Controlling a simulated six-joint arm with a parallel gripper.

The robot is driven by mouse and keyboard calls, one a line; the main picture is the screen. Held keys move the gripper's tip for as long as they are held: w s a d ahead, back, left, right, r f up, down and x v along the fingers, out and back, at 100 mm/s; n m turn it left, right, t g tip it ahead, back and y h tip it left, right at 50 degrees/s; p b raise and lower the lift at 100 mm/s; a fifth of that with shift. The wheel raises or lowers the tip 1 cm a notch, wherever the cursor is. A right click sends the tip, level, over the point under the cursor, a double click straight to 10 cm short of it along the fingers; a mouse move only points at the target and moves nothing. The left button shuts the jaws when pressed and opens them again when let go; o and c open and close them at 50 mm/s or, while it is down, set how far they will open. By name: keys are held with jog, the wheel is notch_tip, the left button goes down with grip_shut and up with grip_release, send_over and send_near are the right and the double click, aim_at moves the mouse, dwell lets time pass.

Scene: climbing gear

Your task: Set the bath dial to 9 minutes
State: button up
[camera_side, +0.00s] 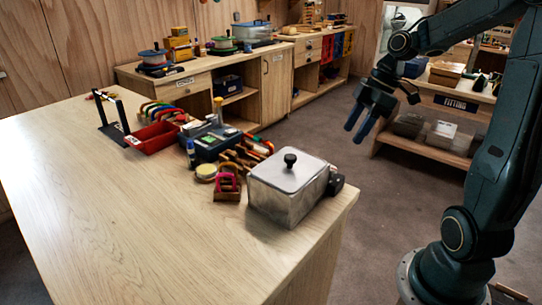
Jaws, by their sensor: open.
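A metal bath (284,205) with a flat lid and a black knob (290,160) stands near the right front corner of the table. A dark fitting (335,184) sticks out on its right side; it may be the dial, but its markings are too small to read. My gripper (360,127) is open and empty. It hangs in the air to the right of the table, above and apart from the bath, with its blue fingers pointing down and left.
The table's left and front are clear. Shelving labelled FITTING stands behind my arm.

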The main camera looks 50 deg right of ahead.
aim_at(332, 168)
jog(key=x, duration=1)
jog(key=shift+a+f, duration=0.1)
jog(key=shift+f, duration=0.2)
jog(key=c, duration=1)
